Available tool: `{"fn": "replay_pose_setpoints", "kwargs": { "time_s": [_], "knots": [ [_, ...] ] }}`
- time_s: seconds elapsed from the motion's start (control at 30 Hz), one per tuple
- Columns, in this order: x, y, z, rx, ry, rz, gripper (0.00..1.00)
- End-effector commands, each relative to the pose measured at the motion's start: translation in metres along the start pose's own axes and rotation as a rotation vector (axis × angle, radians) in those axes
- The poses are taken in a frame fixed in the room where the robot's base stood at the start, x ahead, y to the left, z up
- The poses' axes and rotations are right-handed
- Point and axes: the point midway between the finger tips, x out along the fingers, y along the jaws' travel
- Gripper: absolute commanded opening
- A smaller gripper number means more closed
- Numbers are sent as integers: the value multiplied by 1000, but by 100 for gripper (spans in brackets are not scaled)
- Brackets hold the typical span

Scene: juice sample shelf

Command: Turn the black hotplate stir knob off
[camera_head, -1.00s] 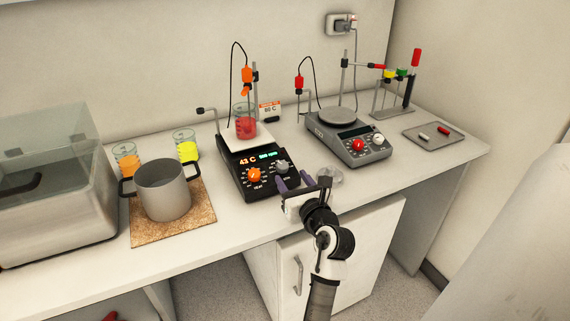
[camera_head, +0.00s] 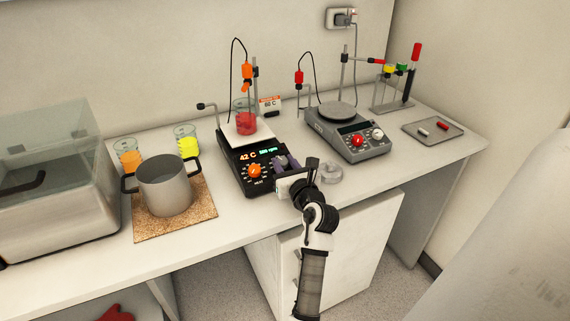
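The black hotplate (camera_head: 235,172) stands left of centre on the bench, with a white top plate and a beaker of red liquid (camera_head: 245,124) on it. Its display reads 42 C in orange, with a green rpm readout beside it. The orange heat knob (camera_head: 254,171) shows on the front panel's left. The stir knob, on the panel's right, is mostly hidden by my gripper (camera_head: 285,164).
A grey hotplate (camera_head: 378,151) with a red knob stands to the right. A small clear dish (camera_head: 331,173) lies just right of my gripper. A steel pot (camera_head: 166,190) sits on a cork mat (camera_head: 205,214) to the left. A grey tray (camera_head: 447,139) lies far right.

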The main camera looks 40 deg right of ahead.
Motion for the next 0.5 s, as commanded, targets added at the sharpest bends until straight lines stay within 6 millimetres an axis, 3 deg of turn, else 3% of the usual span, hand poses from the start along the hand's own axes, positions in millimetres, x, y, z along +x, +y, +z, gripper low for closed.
{"fn": "replay_pose_setpoints", "kwargs": {
  "time_s": [0.5],
  "knots": [
    [0,-3,-4,-36,-2,101,8]
  ]
}}
